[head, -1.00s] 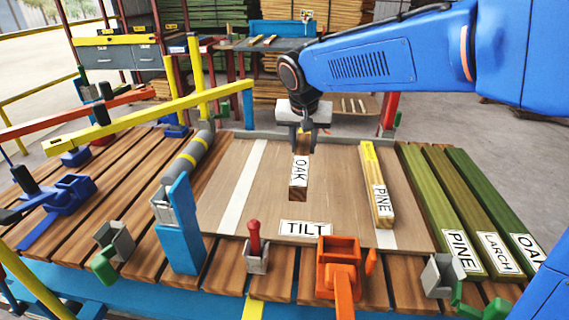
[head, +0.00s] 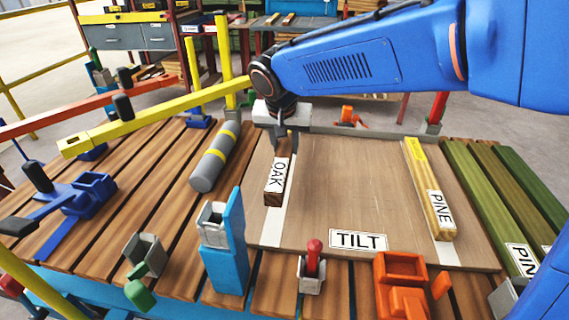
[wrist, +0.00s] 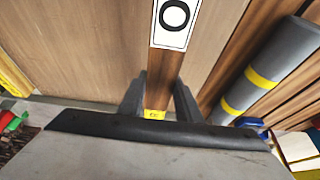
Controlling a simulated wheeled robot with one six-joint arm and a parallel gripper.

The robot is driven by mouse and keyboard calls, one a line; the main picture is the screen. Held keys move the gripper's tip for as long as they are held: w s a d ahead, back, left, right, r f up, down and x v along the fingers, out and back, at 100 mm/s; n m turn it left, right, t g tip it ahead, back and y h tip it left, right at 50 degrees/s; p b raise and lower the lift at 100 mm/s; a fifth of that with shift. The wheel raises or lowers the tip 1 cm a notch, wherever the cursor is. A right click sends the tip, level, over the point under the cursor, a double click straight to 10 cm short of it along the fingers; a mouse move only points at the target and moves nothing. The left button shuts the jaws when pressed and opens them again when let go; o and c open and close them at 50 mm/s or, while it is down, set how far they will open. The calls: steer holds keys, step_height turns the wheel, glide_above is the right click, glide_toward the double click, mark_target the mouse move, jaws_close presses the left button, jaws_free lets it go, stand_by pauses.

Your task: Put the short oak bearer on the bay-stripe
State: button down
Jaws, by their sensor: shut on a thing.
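The short oak bearer (head: 274,188) is a brown block with a white OAK label. My gripper (head: 285,142) is shut on its far part, and in the wrist view the block (wrist: 164,72) runs between the two fingers (wrist: 160,100). In the head view the bearer lies over the left white stripe (head: 271,232) of the plywood board, roughly in line with it, its near end slightly left. I cannot tell whether it touches the board. The stripe shows in front of the block; part of it is hidden behind block and gripper.
A PINE bearer (head: 428,190) lies along the right stripe. The board (head: 345,185) is clear between them, with a TILT label at its front. A grey roller with yellow bands (head: 213,160) lies left of the board. Blue (head: 224,250) and orange (head: 400,268) fixtures stand in front.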

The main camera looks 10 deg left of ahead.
mark_target(284, 149)
steer(key=shift+f, duration=2.85)
steer(key=c, duration=1.3)
jaws_free()
steer(key=shift+f, duration=0.1)
steer(key=v, duration=1.2)
